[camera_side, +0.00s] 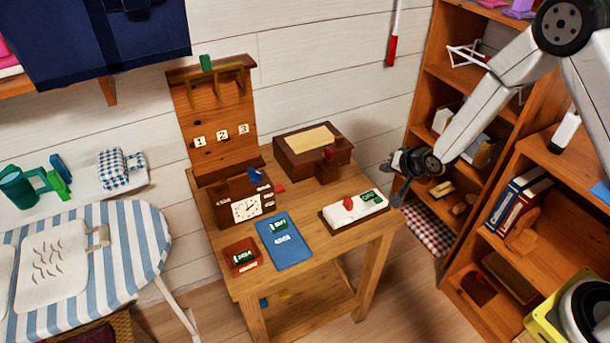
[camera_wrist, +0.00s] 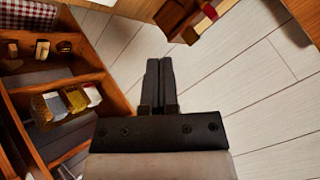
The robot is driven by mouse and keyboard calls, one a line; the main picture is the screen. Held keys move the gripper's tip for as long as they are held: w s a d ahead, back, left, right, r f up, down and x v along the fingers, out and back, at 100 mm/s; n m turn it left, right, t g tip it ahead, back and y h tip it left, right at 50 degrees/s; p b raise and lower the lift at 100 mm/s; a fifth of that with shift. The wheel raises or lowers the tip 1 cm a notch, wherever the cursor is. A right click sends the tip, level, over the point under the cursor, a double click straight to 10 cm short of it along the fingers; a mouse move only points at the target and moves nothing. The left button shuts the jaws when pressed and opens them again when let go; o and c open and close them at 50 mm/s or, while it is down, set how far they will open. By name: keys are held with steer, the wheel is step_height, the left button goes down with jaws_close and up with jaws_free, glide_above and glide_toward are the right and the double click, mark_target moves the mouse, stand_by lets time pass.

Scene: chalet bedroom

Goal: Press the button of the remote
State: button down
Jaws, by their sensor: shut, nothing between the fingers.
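I cannot tell for sure which item is the remote. A flat blue panel (camera_side: 291,250) with a green labelled part lies at the table's front middle. A white device (camera_side: 343,212) with a red knob and a green part sits on a wooden base at the table's right. A small red-brown box (camera_side: 241,268) with a green top stands at the front left. My gripper (camera_side: 396,185) is in the air beyond the table's right edge, apart from all of these. In the wrist view my gripper (camera_wrist: 160,66) has its two dark fingers together, with nothing between them.
Bookshelves (camera_side: 430,83) stand close behind and right of my gripper. A striped ironing board (camera_side: 133,240) is at left.

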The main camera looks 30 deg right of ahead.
mark_target(380, 201)
steer(key=shift+f, duration=0.2)
stand_by(0.3)
steer(key=shift+f, duration=4.25)
steer(key=shift+f, duration=0.9)
steer(key=shift+r, duration=0.9)
steer(key=shift+r, duration=0.1)
steer(key=shift+r, duration=2.45)
